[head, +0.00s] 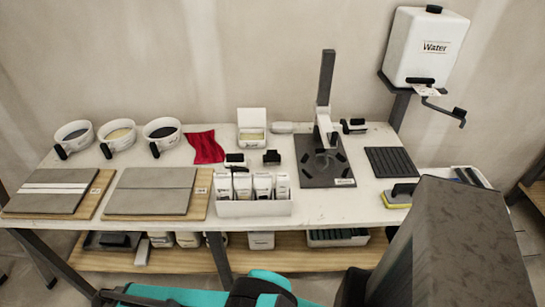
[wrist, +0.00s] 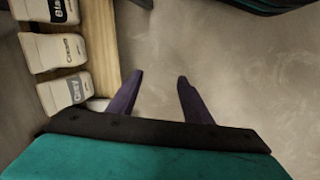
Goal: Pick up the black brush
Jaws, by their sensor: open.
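A small black object (head: 271,157) stands on the white table, behind the white box of packets; it may be the black brush, but it is too small to be sure. Another black-handled tool (head: 353,126) lies at the back of the table, right of the upright stand. My gripper (wrist: 160,76) shows in the wrist view with two purple fingers apart and nothing between them. It points down at bare floor beside the wooden lower shelf, away from the tabletop. In the head view the fingers cannot be made out. No brush shows in the wrist view.
The lower shelf (wrist: 103,35) holds labelled bottles (wrist: 65,92) close to my gripper's left. On the table (head: 345,203) are tiled boards (head: 150,190), handled buckets (head: 118,135), a red cloth (head: 205,148), a packet box (head: 255,208) and a dark stand (head: 327,170).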

